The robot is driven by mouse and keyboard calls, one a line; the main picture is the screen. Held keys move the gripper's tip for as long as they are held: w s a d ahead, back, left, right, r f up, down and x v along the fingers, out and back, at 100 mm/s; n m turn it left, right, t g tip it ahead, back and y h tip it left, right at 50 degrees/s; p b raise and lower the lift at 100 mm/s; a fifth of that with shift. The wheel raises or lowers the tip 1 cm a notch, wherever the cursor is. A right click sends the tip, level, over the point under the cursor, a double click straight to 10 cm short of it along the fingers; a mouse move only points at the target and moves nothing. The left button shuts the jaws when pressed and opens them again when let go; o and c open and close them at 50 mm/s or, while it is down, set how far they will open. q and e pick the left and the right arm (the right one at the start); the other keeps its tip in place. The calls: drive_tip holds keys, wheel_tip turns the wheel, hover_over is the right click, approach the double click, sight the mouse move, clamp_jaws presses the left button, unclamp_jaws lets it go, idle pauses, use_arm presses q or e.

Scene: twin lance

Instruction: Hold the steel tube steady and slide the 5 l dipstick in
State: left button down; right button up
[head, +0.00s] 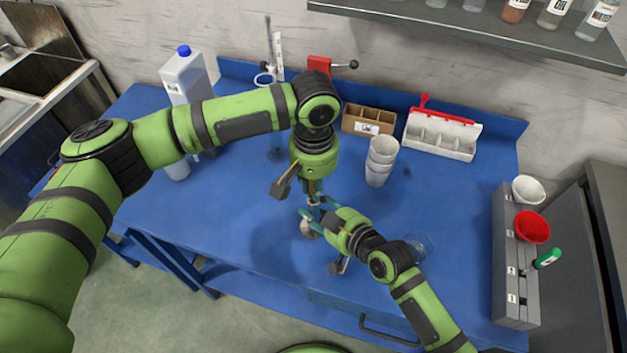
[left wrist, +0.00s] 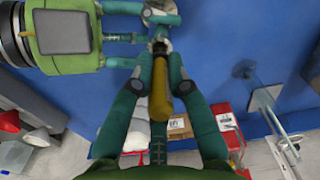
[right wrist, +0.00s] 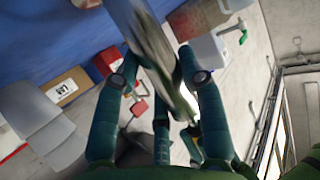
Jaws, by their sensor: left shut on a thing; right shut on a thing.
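My left gripper (head: 313,197) points down over the middle of the blue bench. In the left wrist view its fingers (left wrist: 160,72) are shut on a yellow-brown handle, which I take as the dipstick (left wrist: 159,100). My right gripper (head: 312,214) comes in from the lower right, just below the left one. In the right wrist view its fingers (right wrist: 160,85) are shut on a shiny steel tube (right wrist: 150,45). The tube's end shows small between the right fingers in the left wrist view (left wrist: 158,36), in line with the handle. Whether the dipstick is inside the tube is hidden.
White stacked cups (head: 380,160), a wooden box (head: 368,121) and a white divided tray (head: 440,136) stand behind to the right. A clear glass (head: 419,246) is near the right arm. A white jug (head: 186,76) stands at the left. The bench's front left is clear.

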use_arm(q)
drive_tip(key=shift+f, duration=1)
drive_tip(key=c, duration=1.1)
unclamp_jaws()
wheel_tip(320, 180, up, 12)
use_arm(e)
drive_tip(key=o, duration=1.3)
